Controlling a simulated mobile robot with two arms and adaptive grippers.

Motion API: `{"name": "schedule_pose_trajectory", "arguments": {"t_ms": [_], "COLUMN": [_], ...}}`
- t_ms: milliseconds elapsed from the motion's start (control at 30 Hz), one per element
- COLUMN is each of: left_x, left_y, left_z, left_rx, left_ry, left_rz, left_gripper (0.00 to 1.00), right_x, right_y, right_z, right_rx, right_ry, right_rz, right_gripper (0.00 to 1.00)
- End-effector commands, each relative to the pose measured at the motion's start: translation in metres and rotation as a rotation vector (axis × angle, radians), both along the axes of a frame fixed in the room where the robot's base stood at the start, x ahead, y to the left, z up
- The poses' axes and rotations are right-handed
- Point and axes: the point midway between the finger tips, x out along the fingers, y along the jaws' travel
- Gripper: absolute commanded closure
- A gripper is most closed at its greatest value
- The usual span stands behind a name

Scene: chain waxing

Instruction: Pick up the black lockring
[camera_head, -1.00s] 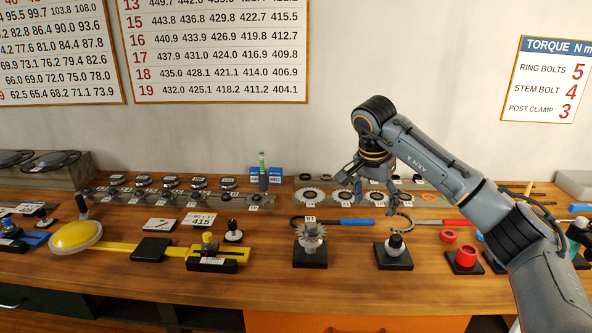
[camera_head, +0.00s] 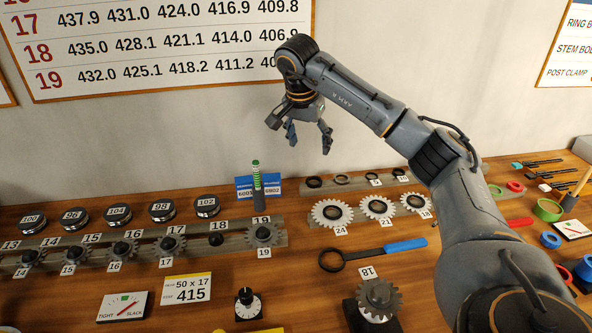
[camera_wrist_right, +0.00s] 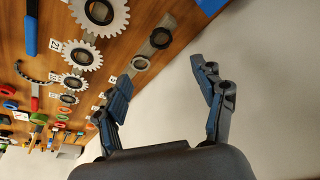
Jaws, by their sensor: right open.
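A black ring (camera_head: 314,182), which looks like the black lockring, lies at the left end of the back rail with several other rings. A dark ring at that rail end also shows in the right wrist view (camera_wrist_right: 160,38), with a paler ring (camera_wrist_right: 140,63) beside it. My right gripper (camera_head: 309,140) is open and empty, in the air in front of the wall and above the ring rail in the picture. Its spread fingers also show in the right wrist view (camera_wrist_right: 162,75), apart from the rings. My left gripper is out of view.
White-toothed sprockets (camera_head: 332,213) lie in front of the rings. A green-banded post (camera_head: 257,178) and blue boxes (camera_head: 283,188) stand just left of them. A blue-handled wrench (camera_head: 404,245) and a sprocket stand (camera_head: 378,296) are nearer.

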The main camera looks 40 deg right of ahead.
Motion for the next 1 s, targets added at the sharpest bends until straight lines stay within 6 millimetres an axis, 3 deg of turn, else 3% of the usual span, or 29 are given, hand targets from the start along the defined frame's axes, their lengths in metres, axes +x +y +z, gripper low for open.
{"name": "schedule_pose_trajectory", "arguments": {"t_ms": [100, 267, 400, 767, 1000], "left_x": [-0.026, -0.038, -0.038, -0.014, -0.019], "left_y": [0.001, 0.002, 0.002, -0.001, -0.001], "left_z": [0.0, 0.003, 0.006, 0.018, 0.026], "left_rx": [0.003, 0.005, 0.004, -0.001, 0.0], "left_ry": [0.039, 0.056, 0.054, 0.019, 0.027], "left_rz": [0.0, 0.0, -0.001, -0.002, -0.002], "left_gripper": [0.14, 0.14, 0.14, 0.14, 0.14], "right_x": [0.001, 0.004, 0.008, 0.014, 0.02], "right_y": [-0.004, -0.012, -0.019, -0.027, -0.035], "right_z": [-0.012, -0.042, -0.066, -0.097, -0.128], "right_rx": [0.0, -0.001, 0.0, 0.0, 0.0], "right_ry": [0.005, 0.006, 0.004, 0.005, 0.002], "right_rz": [-0.001, -0.002, -0.002, -0.001, 0.0], "right_gripper": [0.31, 0.31, 0.31, 0.31, 0.31]}}
